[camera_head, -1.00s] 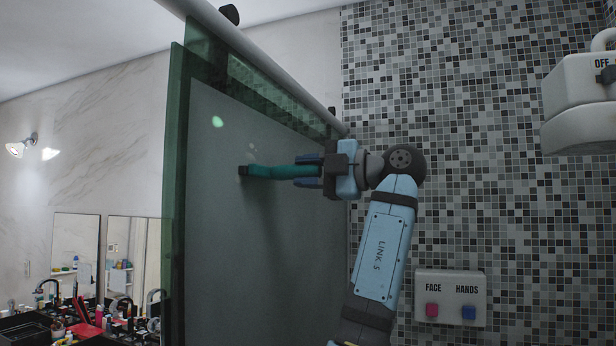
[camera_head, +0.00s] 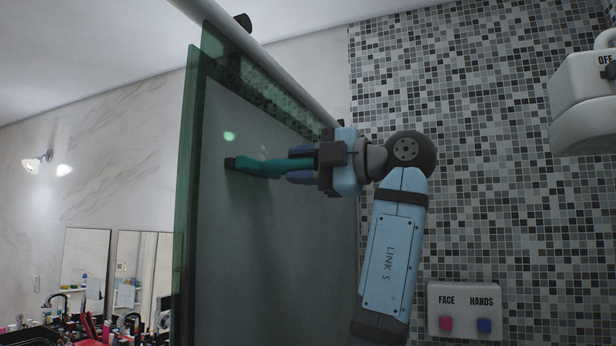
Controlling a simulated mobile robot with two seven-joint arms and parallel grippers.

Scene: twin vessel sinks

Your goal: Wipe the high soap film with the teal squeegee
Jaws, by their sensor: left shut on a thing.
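The teal squeegee (camera_head: 262,167) is held roughly level in front of the glass panel (camera_head: 285,235). Its dark head (camera_head: 231,164) points left, at the panel's upper left part. I cannot tell whether the head touches the glass. My left gripper (camera_head: 303,166) is shut on the squeegee's right end, its blue fingers around the handle. The panel has a grey, hazy face with green edges. Small pale marks (camera_head: 264,151) and a bright spot (camera_head: 229,136) show just above the squeegee. I cannot tell which of these is soap film. My right gripper is out of view.
A pale rail (camera_head: 265,60) runs along the panel's top. A mosaic wall (camera_head: 480,200) stands on the right, with a FACE/HANDS button box (camera_head: 464,312) and a white OFF-marked fixture (camera_head: 583,100). Mirrors (camera_head: 85,265) and a cluttered counter (camera_head: 100,333) lie lower left.

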